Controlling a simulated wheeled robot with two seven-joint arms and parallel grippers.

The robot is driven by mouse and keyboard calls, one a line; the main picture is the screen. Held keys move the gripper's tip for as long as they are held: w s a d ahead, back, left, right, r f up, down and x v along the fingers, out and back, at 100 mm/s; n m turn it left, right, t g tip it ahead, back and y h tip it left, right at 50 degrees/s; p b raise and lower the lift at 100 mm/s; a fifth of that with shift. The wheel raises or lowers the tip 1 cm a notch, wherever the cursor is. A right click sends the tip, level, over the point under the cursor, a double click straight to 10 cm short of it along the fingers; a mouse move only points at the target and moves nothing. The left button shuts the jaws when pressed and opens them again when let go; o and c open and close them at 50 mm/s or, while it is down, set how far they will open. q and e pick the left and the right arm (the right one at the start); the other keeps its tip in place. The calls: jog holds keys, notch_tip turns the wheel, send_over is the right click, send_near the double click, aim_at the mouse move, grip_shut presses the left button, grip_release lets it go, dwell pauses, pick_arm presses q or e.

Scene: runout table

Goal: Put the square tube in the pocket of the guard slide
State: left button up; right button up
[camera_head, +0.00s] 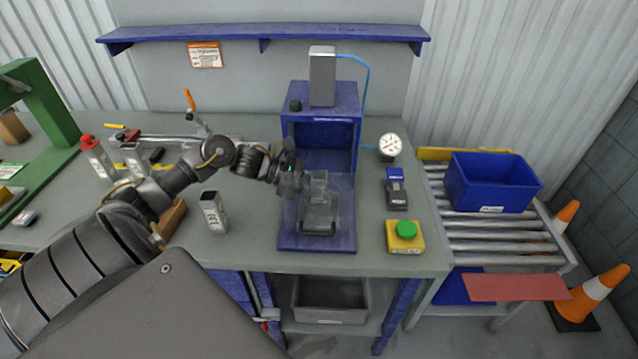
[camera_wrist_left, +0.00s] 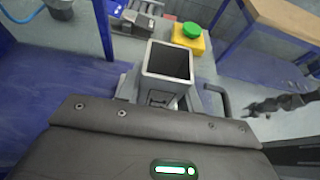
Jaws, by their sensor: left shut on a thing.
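The square tube (camera_wrist_left: 150,85) is grey and hollow, with its open end facing the camera in the left wrist view. In the head view the tube (camera_head: 319,180) stands about upright at the guard slide. My left gripper (camera_head: 300,181) comes in from the left and is shut on it. A dark jointed shape, seemingly my right gripper (camera_wrist_left: 262,106), shows at the right.
The blue press frame (camera_head: 288,140) stands behind the slide. A grey labelled block (camera_head: 213,212) stands left on the table. A yellow box with a green button (camera_head: 404,237) and a grey-blue device (camera_head: 397,194) are at the right. A blue bin (camera_head: 492,183) sits on rollers.

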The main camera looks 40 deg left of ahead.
pick_arm(q)
jog(key=shift+f+b, duration=0.15)
jog(key=shift+b, duration=0.15)
jog(key=o, duration=1)
jog(key=shift+o, duration=0.2)
jog(key=shift+r+p, duration=0.25)
jog(key=shift+p, duration=0.05)
jog(key=s+a+b, duration=0.2)
jog(key=a, duration=0.1)
jog(key=shift+s+r, duration=0.2)
jog(key=shift+r, duration=0.1)
jog(key=b+v, duration=0.2)
jog(key=v, duration=0.6)
jog(key=shift+r, duration=0.35)
